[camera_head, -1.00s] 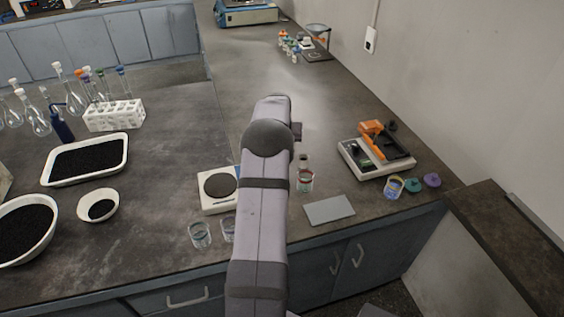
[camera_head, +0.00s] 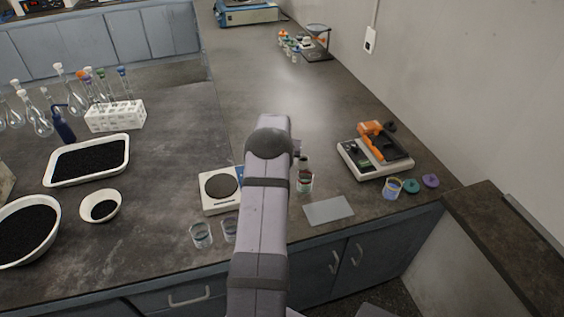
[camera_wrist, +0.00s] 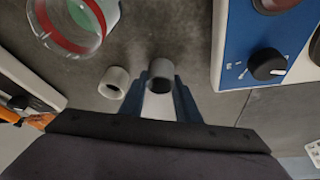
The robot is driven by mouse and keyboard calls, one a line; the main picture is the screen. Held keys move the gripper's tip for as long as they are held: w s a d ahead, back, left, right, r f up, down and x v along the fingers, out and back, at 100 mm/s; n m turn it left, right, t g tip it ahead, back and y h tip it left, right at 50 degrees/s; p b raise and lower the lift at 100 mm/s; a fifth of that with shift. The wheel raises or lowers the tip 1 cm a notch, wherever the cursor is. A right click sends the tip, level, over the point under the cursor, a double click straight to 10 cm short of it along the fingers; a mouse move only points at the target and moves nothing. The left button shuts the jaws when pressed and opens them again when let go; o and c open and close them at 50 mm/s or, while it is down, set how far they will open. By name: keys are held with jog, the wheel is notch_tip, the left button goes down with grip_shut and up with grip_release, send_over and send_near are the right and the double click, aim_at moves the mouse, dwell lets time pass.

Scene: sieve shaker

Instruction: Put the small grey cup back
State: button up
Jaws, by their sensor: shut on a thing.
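In the wrist view the small grey cup (camera_wrist: 161,69) is between the fingertips of my gripper (camera_wrist: 161,80). My gripper is shut on it, and its dark hollow end faces the camera. A second small pale cup (camera_wrist: 114,82) is on the dark worktop just to the left, apart from the held one. I cannot tell whether the held cup touches the worktop.
A clear glass with a red band (camera_wrist: 75,22) is close by at upper left; it also shows in the head view (camera_head: 304,183). A device with a blue panel and black knob (camera_wrist: 268,67) is at right. A grey plate (camera_head: 328,210) lies near the front edge.

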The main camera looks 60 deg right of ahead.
jog(key=shift+f, duration=0.2)
jog(key=o, duration=1)
jog(key=shift+r, duration=0.1)
jog(key=shift+a+r, duration=0.15)
jog(key=shift+r, duration=0.4)
jog(key=b+v, duration=0.2)
jog(key=v, duration=0.9)
jog(key=shift+b, duration=0.3)
